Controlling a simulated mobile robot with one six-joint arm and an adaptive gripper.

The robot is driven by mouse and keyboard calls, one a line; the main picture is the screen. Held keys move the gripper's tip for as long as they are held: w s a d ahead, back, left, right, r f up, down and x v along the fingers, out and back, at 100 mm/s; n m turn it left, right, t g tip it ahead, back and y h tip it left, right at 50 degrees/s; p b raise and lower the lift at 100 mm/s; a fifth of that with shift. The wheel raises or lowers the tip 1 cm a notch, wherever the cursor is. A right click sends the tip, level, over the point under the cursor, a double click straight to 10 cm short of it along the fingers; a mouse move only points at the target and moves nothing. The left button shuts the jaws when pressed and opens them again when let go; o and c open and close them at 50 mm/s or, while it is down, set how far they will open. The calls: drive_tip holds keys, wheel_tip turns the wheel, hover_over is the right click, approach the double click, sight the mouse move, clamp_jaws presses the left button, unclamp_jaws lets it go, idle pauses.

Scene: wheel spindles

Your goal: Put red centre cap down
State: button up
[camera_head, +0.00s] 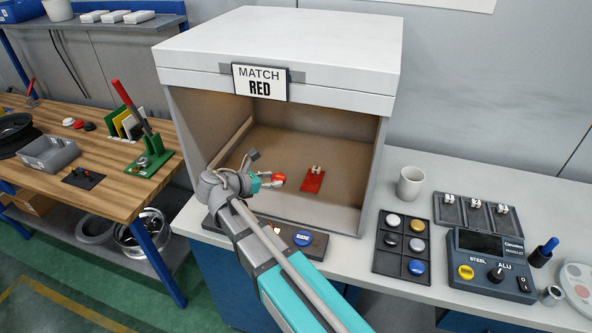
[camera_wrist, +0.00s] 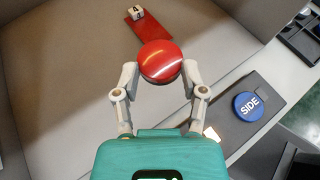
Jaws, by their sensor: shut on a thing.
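The red centre cap (camera_wrist: 160,62) is a glossy red disc held between the two fingers of my gripper (camera_wrist: 160,80) in the wrist view. In the head view the cap (camera_head: 278,177) shows as a small red spot at the tip of my gripper (camera_head: 272,180), inside the open-fronted booth (camera_head: 333,204). A red plate (camera_head: 313,183) with a small white marker on it lies on the booth floor to the right of the cap. In the wrist view the plate (camera_wrist: 150,27) lies beyond the cap, and its marker reads 4. The cap hides part of the plate's near end.
A sign reading MATCH RED (camera_head: 259,83) hangs on the booth's top front edge. A button box with a blue SIDE button (camera_head: 302,239) stands at the booth's front. A compartment tray of caps (camera_head: 403,267) and a white mug (camera_head: 411,183) stand to the right. Bare booth floor surrounds the plate.

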sight(280, 175)
drive_tip(key=shift+w+d+r+p, duration=0.3)
drive_tip(key=shift+w+d, duration=0.1)
drive_tip(key=shift+d, duration=0.25)
drive_tip(key=shift+w+d+r+p, duration=0.3)
drive_tip(key=shift+w+d, duration=0.05)
drive_tip(key=shift+d, duration=0.3)
drive_tip(key=w+a+f+b, duration=0.2)
drive_tip(key=w+f+b, duration=0.1)
drive_tip(key=w, duration=0.1)
drive_tip(key=w+a+f+b, duration=0.2)
drive_tip(key=w+f+b, duration=0.1)
drive_tip(key=w+a+f+b, duration=0.2)
drive_tip(key=w+f+b, duration=0.1)
drive_tip(key=w, duration=0.1)
drive_tip(key=shift+w, duration=0.35)
drive_tip(key=shift+w+a+f+b, duration=0.25)
drive_tip(key=shift+w+f+b, duration=0.15)
drive_tip(key=shift+f+b, duration=1.7)
